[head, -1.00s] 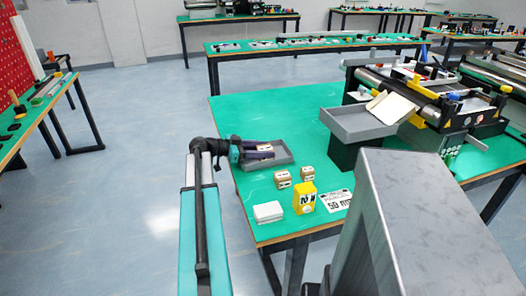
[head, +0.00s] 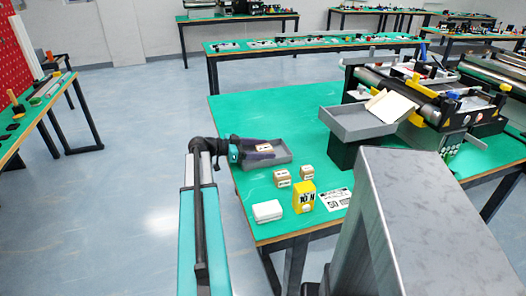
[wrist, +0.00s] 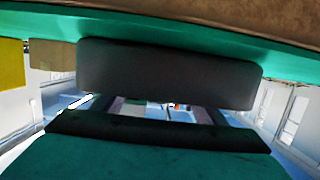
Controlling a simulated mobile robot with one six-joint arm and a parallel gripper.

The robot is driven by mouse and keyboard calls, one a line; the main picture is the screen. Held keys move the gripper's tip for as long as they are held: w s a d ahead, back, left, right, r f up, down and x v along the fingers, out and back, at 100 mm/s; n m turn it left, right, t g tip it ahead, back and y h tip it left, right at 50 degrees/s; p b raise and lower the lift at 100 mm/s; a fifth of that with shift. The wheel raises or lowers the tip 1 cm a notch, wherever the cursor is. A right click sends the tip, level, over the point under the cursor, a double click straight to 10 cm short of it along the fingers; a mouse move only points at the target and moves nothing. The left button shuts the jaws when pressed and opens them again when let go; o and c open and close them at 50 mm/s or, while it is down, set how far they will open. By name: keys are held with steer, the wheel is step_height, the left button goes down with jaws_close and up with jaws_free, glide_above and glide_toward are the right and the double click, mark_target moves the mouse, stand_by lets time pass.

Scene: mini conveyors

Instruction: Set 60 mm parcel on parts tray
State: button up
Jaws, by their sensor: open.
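A small cardboard parcel (head: 265,148) with a pale label lies in the shallow grey parts tray (head: 284,158) near the left edge of the green table. Its label is too small to read. My gripper (head: 260,152) is open at the tray, coming in from the left, with its dark fingers beside the parcel. Whether the fingers still touch it cannot be told. The wrist view shows a dark grey wall-like shape (wrist: 170,72), probably the tray, with the teal gripper body below.
Two more cardboard parcels (head: 282,178) (head: 307,173) stand in front of the tray. A yellow block (head: 304,197), a white block (head: 267,211) and a printed card (head: 336,199) lie nearer the front edge. A raised grey tray (head: 358,123) and conveyor stand at right.

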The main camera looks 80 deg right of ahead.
steer(key=shift+r, duration=0.15)
steer(key=b+v, duration=0.1)
steer(key=v, duration=1.1)
stand_by(0.4)
steer(key=shift+w, duration=0.1)
